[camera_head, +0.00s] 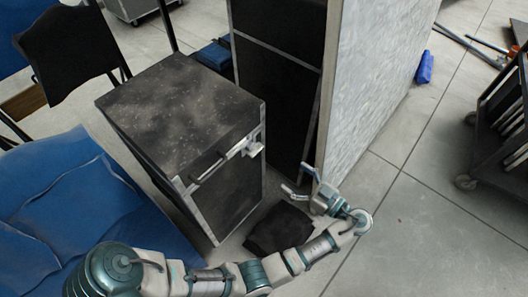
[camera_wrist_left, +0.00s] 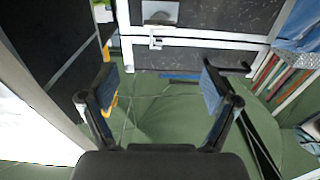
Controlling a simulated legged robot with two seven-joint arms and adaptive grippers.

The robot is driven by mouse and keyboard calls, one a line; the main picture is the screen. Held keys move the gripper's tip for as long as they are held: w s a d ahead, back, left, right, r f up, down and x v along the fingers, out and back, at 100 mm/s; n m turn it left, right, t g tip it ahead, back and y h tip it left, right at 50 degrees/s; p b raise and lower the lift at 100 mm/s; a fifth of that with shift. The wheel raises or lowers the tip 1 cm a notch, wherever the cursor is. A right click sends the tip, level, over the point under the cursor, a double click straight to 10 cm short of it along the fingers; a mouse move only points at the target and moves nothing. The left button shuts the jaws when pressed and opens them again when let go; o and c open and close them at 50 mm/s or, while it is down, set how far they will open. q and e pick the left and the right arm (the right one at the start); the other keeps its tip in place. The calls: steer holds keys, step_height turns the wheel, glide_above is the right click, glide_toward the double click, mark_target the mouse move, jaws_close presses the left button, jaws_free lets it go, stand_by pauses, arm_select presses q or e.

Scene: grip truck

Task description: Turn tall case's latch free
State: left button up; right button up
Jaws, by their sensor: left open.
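A black speckled case (camera_head: 180,110) with metal edges stands left of centre in the head view. A pale metal latch (camera_head: 256,150) sits on its upper edge near the right corner. In the left wrist view, the latch (camera_wrist_left: 157,40) shows at the top, ahead of the fingers and slightly left of mid-gap. My left gripper (camera_head: 302,182) is right of the case and apart from the latch. In the left wrist view, its two fingers (camera_wrist_left: 160,85) are spread wide with nothing between them. My right gripper is not in view.
A taller dark cabinet (camera_head: 275,85) with a grey side panel (camera_head: 375,70) stands behind my gripper. A black cloth-like item (camera_head: 278,230) lies on the floor. Blue sheeting (camera_head: 75,205) and a black chair (camera_head: 68,45) are left. A cart (camera_head: 500,120) stands right, across open floor.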

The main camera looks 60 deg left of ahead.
mark_target(259, 152)
arm_select(q)
steer(key=x, duration=0.8)
steer(key=b+x, duration=0.1)
steer(key=x, duration=0.4)
steer(key=shift+w+f, duration=0.1)
steer(key=shift+f, duration=0.2)
steer(key=shift+a+r, duration=0.1)
steer(key=shift+a, duration=0.6)
steer(key=c, duration=1.1)
